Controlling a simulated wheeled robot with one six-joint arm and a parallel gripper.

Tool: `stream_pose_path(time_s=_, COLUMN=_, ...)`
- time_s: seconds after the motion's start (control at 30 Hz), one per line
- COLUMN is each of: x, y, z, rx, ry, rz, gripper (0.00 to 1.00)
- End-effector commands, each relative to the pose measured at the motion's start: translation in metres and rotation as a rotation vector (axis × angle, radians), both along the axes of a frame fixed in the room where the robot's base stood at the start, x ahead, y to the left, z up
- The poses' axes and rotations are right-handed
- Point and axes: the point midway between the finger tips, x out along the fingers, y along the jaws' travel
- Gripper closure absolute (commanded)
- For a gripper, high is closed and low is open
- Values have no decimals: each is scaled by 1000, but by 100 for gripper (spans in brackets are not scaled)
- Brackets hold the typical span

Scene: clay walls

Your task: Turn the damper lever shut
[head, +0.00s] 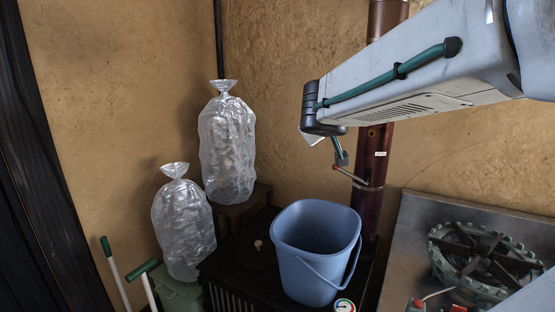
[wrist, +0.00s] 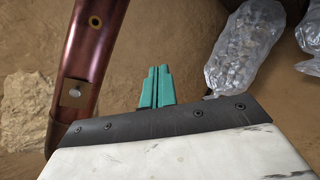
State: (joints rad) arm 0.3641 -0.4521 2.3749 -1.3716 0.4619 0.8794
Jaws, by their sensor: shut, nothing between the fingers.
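The damper lever (head: 350,175) is a thin rod with a red tip, on the dark red flue pipe (head: 371,215) in the head view. It sticks out to the left and slightly upward from a metal band on the pipe. My gripper (head: 342,160) points down just above the lever's red end; I cannot tell whether they touch. In the wrist view my teal fingers (wrist: 156,86) are shut together and empty, to the right of the pipe (wrist: 88,50). A metal plate (wrist: 75,93) shows on the pipe there. I cannot make out the lever in the wrist view.
A blue bucket (head: 313,255) stands on the dark stove (head: 228,262) below my gripper. Two clear filled bags (head: 228,145) (head: 183,230) stand at the left. A gas burner (head: 480,255) is at the right. Clay wall is close behind the pipe.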

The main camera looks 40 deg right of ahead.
Motion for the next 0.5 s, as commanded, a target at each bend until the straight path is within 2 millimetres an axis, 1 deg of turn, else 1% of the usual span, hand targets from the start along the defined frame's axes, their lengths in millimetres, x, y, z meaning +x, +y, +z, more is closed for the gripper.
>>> stream_pose_path(time_s=0.03, x=-14, y=14, z=-10, rx=46, ry=26, rz=-31, gripper=100)
stream_pose_path(time_s=0.07, x=-23, y=22, z=-17, rx=78, ry=50, rz=-53, gripper=100)
stream_pose_path(time_s=0.1, x=-35, y=32, z=-29, rx=125, ry=87, rz=-74, gripper=100)
stream_pose_path(time_s=0.2, x=-61, y=60, z=-56, rx=238, ry=187, rz=-101, gripper=100)
stream_pose_path(time_s=0.33, x=-88, y=91, z=-83, rx=366, ry=305, rz=-99, gripper=100)
stream_pose_path(time_s=0.5, x=-114, y=127, z=-108, rx=512, ry=433, rz=-74, gripper=100)
